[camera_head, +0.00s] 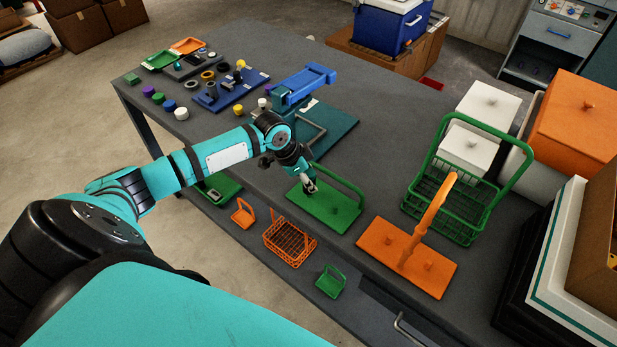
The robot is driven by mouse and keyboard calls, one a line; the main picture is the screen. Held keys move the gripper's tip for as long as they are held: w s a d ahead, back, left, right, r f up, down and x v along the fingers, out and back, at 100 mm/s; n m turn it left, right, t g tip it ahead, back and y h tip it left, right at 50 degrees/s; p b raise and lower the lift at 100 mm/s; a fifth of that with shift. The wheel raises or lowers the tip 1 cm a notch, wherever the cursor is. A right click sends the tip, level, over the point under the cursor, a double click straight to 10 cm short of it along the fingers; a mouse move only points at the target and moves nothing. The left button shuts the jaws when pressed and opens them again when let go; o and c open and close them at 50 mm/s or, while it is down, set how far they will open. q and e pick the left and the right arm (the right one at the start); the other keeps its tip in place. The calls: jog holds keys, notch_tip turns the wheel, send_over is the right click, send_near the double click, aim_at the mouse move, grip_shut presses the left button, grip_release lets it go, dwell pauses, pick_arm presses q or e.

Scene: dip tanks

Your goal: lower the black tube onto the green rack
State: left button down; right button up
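My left gripper (309,187) reaches in from the left and points down just over a green plate with an upright green handle (325,212). A small dark shape shows at its fingertips, but I cannot tell whether it is a finger or a held black tube. Whether the fingers are open or shut is too small to tell. No black tube is clearly seen elsewhere. A green wire rack with a tall handle (411,200) stands on the bench to the right, apart from the gripper. My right gripper is out of view.
An orange plate with a curved handle (377,241) lies right of the green plate. White boxes (488,103) stand behind the wire rack. A blue pegged board (250,87) and several caps lie at the far left. An orange basket (289,243) sits on a lower shelf.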

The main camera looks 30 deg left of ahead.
pick_arm(q)
jog(key=shift+f+b, duration=0.45)
jog(key=shift+f, duration=0.6)
dwell(0.6)
jog(key=shift+c, duration=1.7)
grip_release()
notch_tip(320, 180, up, 8)
jog(key=p, duration=0.8)
